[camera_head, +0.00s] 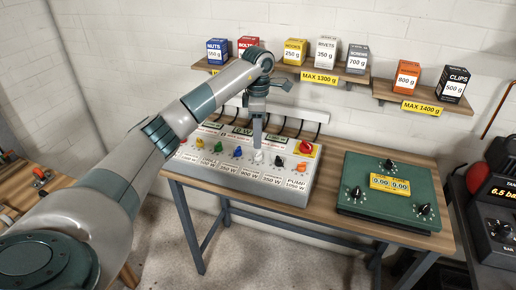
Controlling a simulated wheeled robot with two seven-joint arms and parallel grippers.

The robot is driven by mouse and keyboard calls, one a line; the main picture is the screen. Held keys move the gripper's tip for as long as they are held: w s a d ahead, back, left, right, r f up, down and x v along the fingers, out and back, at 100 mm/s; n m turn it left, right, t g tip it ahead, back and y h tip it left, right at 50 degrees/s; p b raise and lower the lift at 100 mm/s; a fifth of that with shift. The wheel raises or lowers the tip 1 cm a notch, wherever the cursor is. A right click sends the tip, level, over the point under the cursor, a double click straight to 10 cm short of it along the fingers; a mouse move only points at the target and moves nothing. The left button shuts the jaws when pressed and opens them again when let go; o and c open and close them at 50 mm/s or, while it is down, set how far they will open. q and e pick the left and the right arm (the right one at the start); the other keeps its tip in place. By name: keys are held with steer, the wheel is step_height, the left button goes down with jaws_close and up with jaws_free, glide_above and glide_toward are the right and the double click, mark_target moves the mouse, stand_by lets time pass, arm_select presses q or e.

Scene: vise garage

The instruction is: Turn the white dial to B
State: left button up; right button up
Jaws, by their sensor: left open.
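A grey panel box (240,187) stands on the wooden bench, with a row of small coloured controls along its top. The white one (259,157) sits near the middle of the row; its letter marks are too small to read. My left arm reaches in from the left, and my left gripper (257,146) points down just above the white control. Its fingers look narrow from here and partly cover the area behind the control. I cannot tell whether they touch it. The gripper is open. My right gripper is out of view.
A red knob on yellow (306,148) is at the panel's back right. A green box with black dials and a yellow display (390,184) stands to the right. Cables run behind the panel. Shelves with small boxes (326,52) hang above. A dark machine (495,200) is far right.

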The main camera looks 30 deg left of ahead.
mark_target(258, 153)
arm_select(q)
step_height(258, 153, down, 5)
steer(key=shift+f+p, duration=0.15)
steer(key=shift+p, duration=0.55)
steer(key=shift+f, duration=0.8)
jaws_close()
